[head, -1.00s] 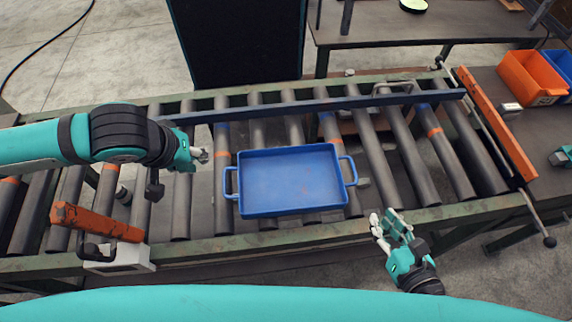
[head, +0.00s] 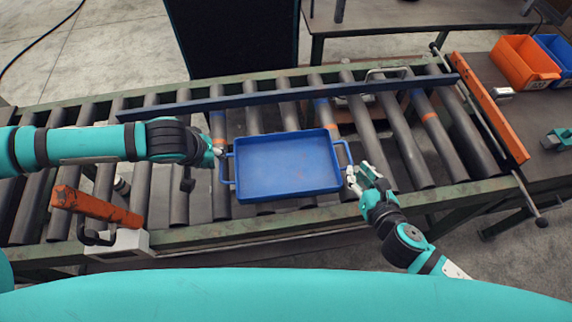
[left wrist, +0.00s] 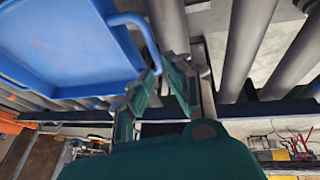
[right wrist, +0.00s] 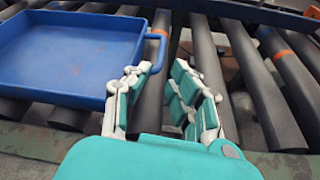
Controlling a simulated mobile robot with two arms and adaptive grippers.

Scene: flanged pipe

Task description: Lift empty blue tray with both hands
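An empty blue tray (head: 288,168) lies flat on the roller conveyor. It has a loop handle on its left (head: 227,170) and its right (head: 346,155). My left gripper (head: 217,150) is beside the left handle. In the left wrist view its fingers (left wrist: 163,78) are apart, with the handle (left wrist: 150,40) at the fingertips; contact cannot be told. My right gripper (head: 360,172) is beside the tray's right front corner, close to the right handle. In the right wrist view its fingers (right wrist: 163,78) are wide apart, with the handle (right wrist: 156,50) just beyond the tips, nearer the left finger.
A blue rail (head: 290,95) runs along the conveyor behind the tray. An orange bar with a white base (head: 118,243) stands at the front left. An orange end bar (head: 490,105) closes the right end. Orange (head: 524,62) and blue bins stand beyond. Bare rollers lie either side of the tray.

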